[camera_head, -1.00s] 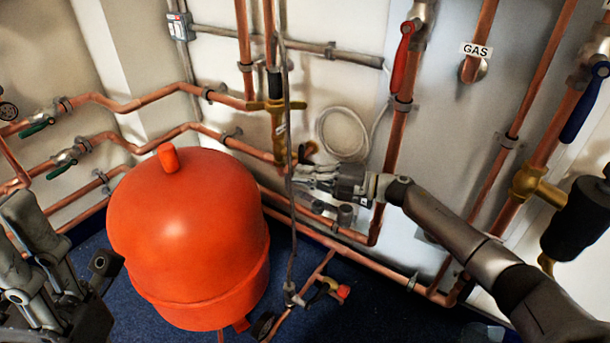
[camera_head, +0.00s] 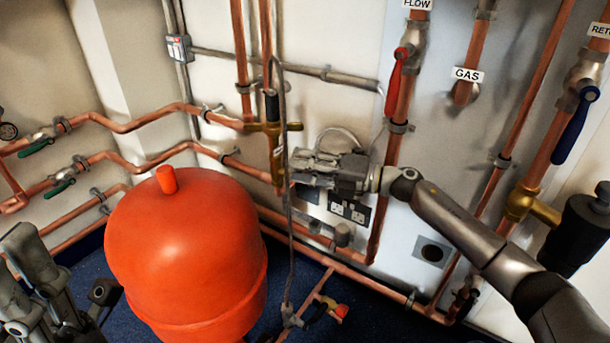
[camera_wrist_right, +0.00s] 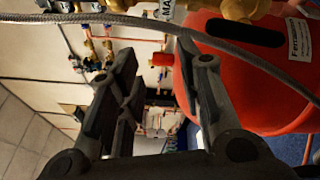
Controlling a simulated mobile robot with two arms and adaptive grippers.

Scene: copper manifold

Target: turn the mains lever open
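A brass valve (camera_head: 272,128) with a dark upright handle (camera_head: 271,105) sits on the copper pipe left of my right gripper; I take it as the mains valve. My right gripper (camera_head: 296,170) is beside the lower part of this valve, below the dark handle. Contact cannot be told. In the right wrist view its fingers (camera_wrist_right: 157,60) are apart with nothing between them. My left gripper (camera_head: 28,260) is at the lower left, away from the valve; its opening is unclear.
A grey braided hose (camera_head: 287,215) hangs close in front of my right gripper. A large red vessel (camera_head: 185,250) stands below left. A red lever (camera_head: 395,75) and a blue lever (camera_head: 575,125) are on pipes to the right. Sockets (camera_head: 348,211) are on the wall below the gripper.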

